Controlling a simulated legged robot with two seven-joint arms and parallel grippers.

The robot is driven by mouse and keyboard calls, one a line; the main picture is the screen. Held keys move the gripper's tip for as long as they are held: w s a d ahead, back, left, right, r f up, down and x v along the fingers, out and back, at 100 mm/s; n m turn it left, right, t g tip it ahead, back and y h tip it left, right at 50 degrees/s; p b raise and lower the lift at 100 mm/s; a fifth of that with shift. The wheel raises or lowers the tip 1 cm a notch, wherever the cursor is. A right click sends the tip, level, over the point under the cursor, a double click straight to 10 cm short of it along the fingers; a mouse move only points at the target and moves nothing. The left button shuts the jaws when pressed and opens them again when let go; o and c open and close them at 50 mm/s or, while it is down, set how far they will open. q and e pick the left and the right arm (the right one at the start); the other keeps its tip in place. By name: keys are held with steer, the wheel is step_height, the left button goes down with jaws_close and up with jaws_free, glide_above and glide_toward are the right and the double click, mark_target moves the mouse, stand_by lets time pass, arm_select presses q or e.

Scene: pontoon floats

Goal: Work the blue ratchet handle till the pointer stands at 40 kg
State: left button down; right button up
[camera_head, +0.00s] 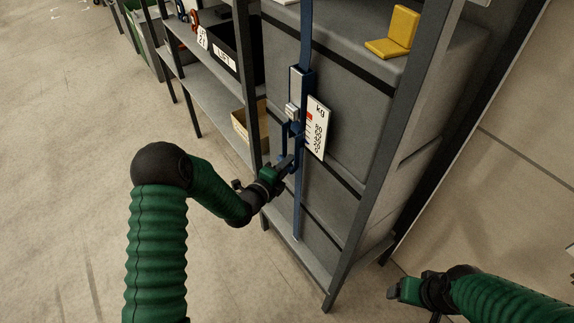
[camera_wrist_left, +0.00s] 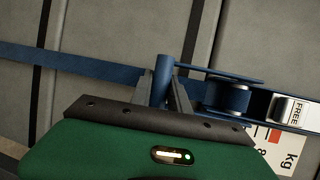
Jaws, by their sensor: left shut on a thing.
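The blue ratchet (camera_head: 291,134) sits on a blue strap (camera_head: 299,205) that runs down a big grey block in the rack. My left gripper (camera_head: 288,160) is at the ratchet's lower end. In the left wrist view its fingers (camera_wrist_left: 166,92) are shut on the blue ratchet handle (camera_wrist_left: 162,80), whose bar stands between them. A white kg scale card (camera_head: 317,130) is beside the ratchet, with a red mark near its top; its numbers and pointer are too small to read. The card is partly cut off in the wrist view (camera_wrist_left: 285,155). My right gripper (camera_head: 393,291) is low at the right, away from the rack; its jaws are unclear.
A dark rack post (camera_head: 249,75) stands left of the ratchet, and another post (camera_head: 385,155) stands right. A yellow bracket (camera_head: 395,32) lies on top of the block. A black bin (camera_head: 230,48) and a cardboard box (camera_head: 243,128) are on the left shelves. Floor at left is clear.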

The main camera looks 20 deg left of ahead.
arm_select(q)
steer(key=shift+s+f, duration=0.1)
steer(key=shift+f, duration=0.2)
stand_by(0.4)
steer(key=shift+s+r, duration=0.1)
steer(key=s+a+r+m+g+y+p, duration=0.1)
steer(key=r+g+p, duration=0.4)
steer(key=p, duration=0.8)
steer(key=s+a+r+m+g+y+p, duration=0.2)
steer(key=s+a+r+g+y+p, duration=0.2)
steer(key=r+p, duration=0.6)
steer(key=shift+s+a+g+y+p, duration=0.15)
steer(key=shift+s+g+y+p, duration=0.45)
steer(key=shift+g+y+p, duration=0.75)
steer(key=shift+h+p, duration=0.35)
steer(key=shift+h, duration=0.1)
steer(key=c, duration=1.3)
jaws_free()
steer(key=shift+f, duration=0.1)
